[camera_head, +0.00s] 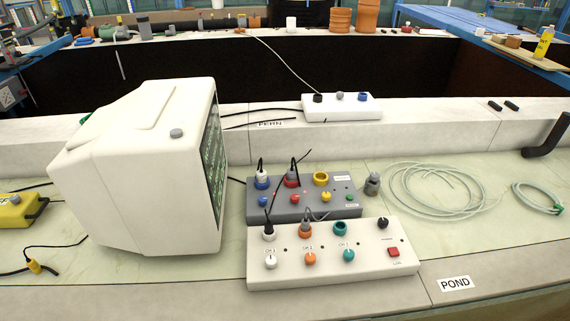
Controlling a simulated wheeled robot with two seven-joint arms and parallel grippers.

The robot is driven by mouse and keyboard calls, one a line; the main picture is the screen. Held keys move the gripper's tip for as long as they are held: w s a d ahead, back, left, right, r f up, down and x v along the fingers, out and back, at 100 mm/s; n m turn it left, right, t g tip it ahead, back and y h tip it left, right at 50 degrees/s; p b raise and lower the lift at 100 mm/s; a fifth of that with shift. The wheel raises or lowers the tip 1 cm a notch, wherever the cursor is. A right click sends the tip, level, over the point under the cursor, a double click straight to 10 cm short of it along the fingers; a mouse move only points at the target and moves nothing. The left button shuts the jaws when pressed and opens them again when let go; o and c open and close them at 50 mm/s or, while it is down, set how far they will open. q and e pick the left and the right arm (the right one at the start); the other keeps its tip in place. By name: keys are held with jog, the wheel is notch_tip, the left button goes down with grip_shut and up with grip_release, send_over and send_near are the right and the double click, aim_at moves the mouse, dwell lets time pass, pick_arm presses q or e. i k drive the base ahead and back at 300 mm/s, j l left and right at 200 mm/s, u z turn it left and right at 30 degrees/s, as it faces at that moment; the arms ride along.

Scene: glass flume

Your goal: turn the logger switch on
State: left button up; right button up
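A white control box (330,270) sits on the bench in the front middle, with white, orange and teal knobs and sockets. A red rocker switch (394,252) is at the right end of its top face, with a small label below it too small to read surely. A black knob (383,223) is just above the switch. I cannot tell from the picture whether the switch is on or off. Nothing covers it. Neither of my grippers is in view.
A grey box (345,209) with cables stands directly behind the white box. A bulky white monitor (150,170) stands to the left. Coiled clear tubing (440,190) lies to the right. Another white box (342,107) is on the ledge behind.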

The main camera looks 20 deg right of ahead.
aim_at(383, 222)
jog(key=l+z, duration=0.1)
jog(key=z, duration=0.8)
jog(key=l+u, duration=0.15)
